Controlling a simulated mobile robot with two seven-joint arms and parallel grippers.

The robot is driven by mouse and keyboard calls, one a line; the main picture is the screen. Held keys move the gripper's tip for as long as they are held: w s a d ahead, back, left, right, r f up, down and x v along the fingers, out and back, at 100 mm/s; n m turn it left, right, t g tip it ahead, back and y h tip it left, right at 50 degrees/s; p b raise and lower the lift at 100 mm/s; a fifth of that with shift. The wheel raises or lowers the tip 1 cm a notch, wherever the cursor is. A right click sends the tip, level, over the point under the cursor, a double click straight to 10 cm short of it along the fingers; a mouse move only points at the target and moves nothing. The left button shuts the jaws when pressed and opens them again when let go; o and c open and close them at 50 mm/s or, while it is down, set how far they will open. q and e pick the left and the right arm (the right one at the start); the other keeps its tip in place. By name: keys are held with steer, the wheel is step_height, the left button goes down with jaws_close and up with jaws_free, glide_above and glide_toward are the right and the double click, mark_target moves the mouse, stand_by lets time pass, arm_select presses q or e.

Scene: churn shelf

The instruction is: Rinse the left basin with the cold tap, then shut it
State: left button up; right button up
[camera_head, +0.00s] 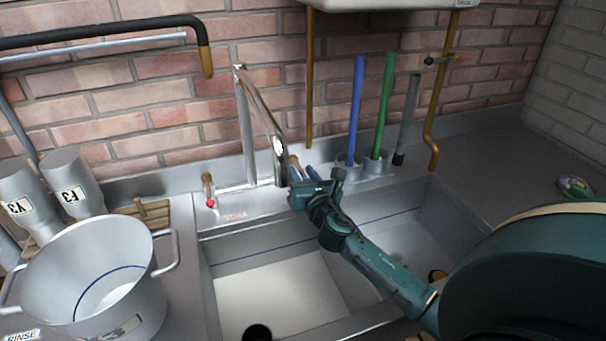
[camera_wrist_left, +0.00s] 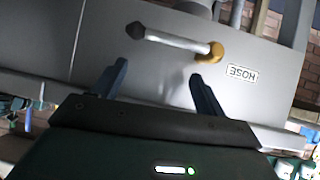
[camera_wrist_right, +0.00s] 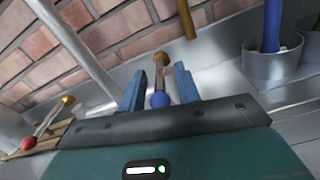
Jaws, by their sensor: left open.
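The double sink has a left basin (camera_head: 275,295) with a pale floor and a right basin (camera_head: 408,245) beside it. A metal spout (camera_head: 262,105) stands behind them; I see no water from it. A red-ended tap (camera_head: 208,190) is left of the spout. My right gripper (camera_head: 300,178) is behind the basins, right of the spout. In the right wrist view, a blue-ended tap lever (camera_wrist_right: 160,98) lies between its blue fingers, with gaps on both sides. My left gripper (camera_wrist_left: 155,85) is open and empty, facing a lever (camera_wrist_left: 172,40) on a grey panel labelled HOSE.
A big metal pot (camera_head: 88,270) stands left of the basins, with two canisters (camera_head: 72,185) behind it. A black hose (camera_head: 110,32) hangs upper left. The right counter (camera_head: 495,170) is mostly clear.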

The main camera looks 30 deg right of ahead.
jaws_close()
steer(key=shift+d+y, duration=0.1)
steer(key=shift+y, duration=0.2)
stand_by(0.4)
